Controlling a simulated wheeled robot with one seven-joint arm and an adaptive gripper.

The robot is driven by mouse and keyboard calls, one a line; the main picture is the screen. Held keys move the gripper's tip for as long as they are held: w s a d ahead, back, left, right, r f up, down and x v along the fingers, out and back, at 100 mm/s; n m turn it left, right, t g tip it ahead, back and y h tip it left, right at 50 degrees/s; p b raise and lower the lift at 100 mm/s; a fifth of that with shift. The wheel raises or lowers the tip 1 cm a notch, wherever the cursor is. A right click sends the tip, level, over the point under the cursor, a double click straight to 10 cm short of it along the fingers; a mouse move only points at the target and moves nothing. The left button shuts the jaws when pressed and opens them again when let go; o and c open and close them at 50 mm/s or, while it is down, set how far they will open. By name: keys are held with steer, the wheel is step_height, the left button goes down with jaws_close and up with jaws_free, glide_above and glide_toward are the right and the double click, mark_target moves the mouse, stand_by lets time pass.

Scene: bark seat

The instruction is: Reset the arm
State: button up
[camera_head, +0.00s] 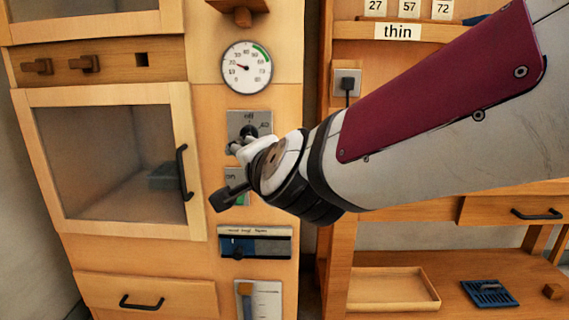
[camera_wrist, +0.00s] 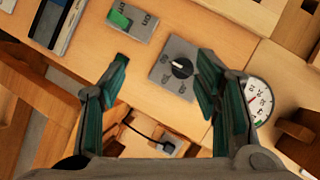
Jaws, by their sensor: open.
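My gripper (camera_head: 229,174) is at the control column of the wooden cabinet, its two fingers spread and empty. In the wrist view the dark green fingertips of my gripper (camera_wrist: 163,74) stand apart in front of the panel. A grey plate with a round black knob (camera_wrist: 181,68) shows between them, nearer the right finger; I cannot tell how far off it is. In the head view the plate marked "off" (camera_head: 240,118) is partly hidden by my wrist. My arm reaches in from the upper right.
A round gauge (camera_head: 246,68) sits above the knob plate. A green switch (camera_wrist: 120,18) and a blue slider panel (camera_head: 268,245) are close by. The glass door (camera_head: 110,165) has a protruding black handle (camera_head: 184,172). A shelf with a shallow wooden tray (camera_head: 390,289) is at right.

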steer(key=s+d+f+n+g+h, duration=0.2)
steer(key=s+d+f+n+g, duration=0.15)
steer(key=s+d, duration=0.65)
steer(key=s+d+f+n+g+h, duration=0.2)
steer(key=s+d+f+g, duration=0.4)
steer(key=s, duration=0.7)
steer(key=s+d+f+n+g+h, duration=0.1)
steer(key=s+d+f+n+g, duration=0.25)
steer(key=s+d, duration=0.7)
step_height(320, 180, up, 37)
steer(key=a+t+p, duration=0.1)
steer(key=t+p, duration=0.2)
steer(key=p, duration=3.2)
steer(key=shift+s+t, duration=0.35)
steer(key=shift+t, duration=0.05)
steer(key=shift+a, duration=0.1)
